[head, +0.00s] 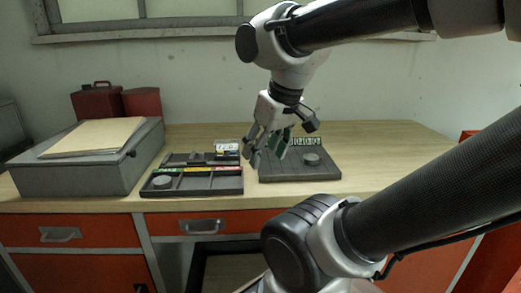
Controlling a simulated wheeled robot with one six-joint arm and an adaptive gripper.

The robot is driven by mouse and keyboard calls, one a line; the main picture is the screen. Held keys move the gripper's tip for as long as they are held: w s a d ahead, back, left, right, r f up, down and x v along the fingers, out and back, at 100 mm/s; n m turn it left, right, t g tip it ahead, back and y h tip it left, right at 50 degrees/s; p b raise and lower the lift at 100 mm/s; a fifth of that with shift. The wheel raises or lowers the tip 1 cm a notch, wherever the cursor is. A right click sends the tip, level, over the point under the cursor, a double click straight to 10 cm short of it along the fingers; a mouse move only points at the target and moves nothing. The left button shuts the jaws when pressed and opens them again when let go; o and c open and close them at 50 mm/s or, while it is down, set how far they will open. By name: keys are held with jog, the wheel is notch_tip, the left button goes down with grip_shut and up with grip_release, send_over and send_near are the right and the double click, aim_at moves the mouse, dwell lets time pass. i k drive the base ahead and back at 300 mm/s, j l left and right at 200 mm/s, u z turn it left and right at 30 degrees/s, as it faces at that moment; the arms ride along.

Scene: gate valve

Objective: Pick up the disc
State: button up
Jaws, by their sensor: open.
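Two grey round pieces show in the head view, and I cannot tell which one is the disc. One grey disc (311,158) lies flat on a dark square board (290,174) on the right. The other round piece (163,182) lies in a front compartment of a dark tray (218,183) on the left. My gripper (268,157) is open and points down over the left part of the board. It is to the left of the disc on the board and apart from it. Nothing shows between its fingers.
The wooden bench top (390,150) is clear on the right.

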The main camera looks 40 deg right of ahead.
aim_at(308, 158)
jog(key=l+z, duration=0.1)
jog(key=z, duration=0.65)
jog(key=i+l+z, duration=0.1)
jog(key=z, duration=0.3)
jog(key=l+u, duration=0.3)
jog(key=l, duration=0.2)
jog(key=k+l+u, duration=0.1)
jog(key=l+u, duration=0.2)
jog(key=l, duration=0.15)
